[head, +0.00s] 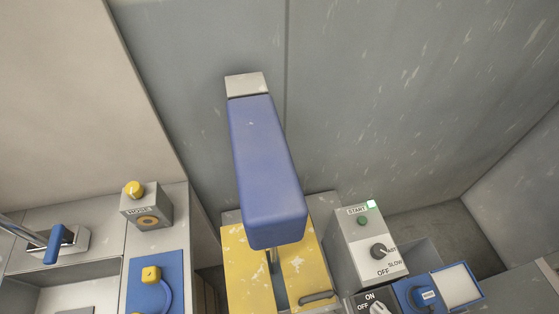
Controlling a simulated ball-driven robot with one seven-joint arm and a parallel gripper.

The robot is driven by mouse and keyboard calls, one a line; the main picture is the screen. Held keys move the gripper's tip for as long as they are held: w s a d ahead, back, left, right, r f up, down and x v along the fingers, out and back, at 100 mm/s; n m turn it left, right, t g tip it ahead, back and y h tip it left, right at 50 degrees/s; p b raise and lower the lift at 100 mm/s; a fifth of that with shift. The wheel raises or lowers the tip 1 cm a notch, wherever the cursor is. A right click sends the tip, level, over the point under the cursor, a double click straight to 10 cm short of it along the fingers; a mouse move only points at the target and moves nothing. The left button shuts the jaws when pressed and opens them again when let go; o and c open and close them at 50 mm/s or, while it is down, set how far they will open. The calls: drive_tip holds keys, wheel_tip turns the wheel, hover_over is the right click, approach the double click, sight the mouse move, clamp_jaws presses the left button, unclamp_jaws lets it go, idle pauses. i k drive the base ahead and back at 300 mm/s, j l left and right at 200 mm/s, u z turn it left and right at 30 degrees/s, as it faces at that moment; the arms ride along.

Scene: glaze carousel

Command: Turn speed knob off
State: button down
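The speed knob (379,250) is a dark round knob with a pale pointer. It sits on the sloping face of a light grey control box (347,254) at the lower right. The labels OFF and SLOW are beside its lower right, and a partly covered label, probably FAST, is at its right. The pointer seems to point right, toward that partly covered label, and not down at OFF. A green button (363,221) under a START label and a bright pale-green lamp (371,204) sit above the knob. My gripper is not in view.
A large blue padded block (262,165) stands over a worn yellow plate (245,270), left of the control box. An ON/OFF switch (379,308) and a blue unit (418,294) sit below the box. A sink and a blue-handled tap (58,243) are at left.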

sight(378, 252)
drive_tip(key=k+j+u, duration=0.1)
drive_tip(key=k+j, duration=0.85)
